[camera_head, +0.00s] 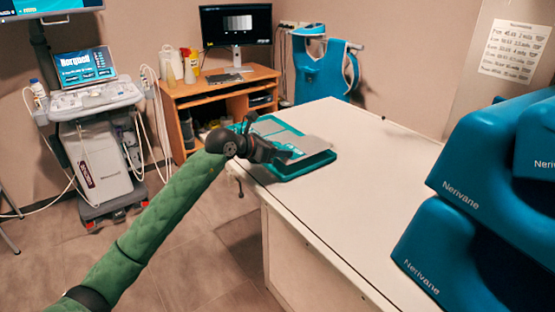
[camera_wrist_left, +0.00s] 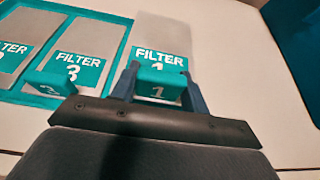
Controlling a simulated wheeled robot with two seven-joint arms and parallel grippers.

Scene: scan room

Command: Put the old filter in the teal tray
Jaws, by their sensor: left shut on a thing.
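My left gripper (camera_head: 273,152) is over the tray's near-left side. In the left wrist view the gripper (camera_wrist_left: 157,82) is shut on the teal handle of a flat grey filter (camera_wrist_left: 165,30) marked 1. The held filter extends forward from the fingers, over the tray's right part in the head view. I cannot tell whether it touches the tray. My right gripper is not in view.
In the left wrist view, a filter marked 3 (camera_wrist_left: 90,45) and another filter (camera_wrist_left: 22,25) lie to the left. Large blue bodies (camera_head: 475,215) stand at the right of the white table (camera_head: 360,215). A wooden desk (camera_head: 215,90) and an ultrasound cart (camera_head: 105,150) stand behind.

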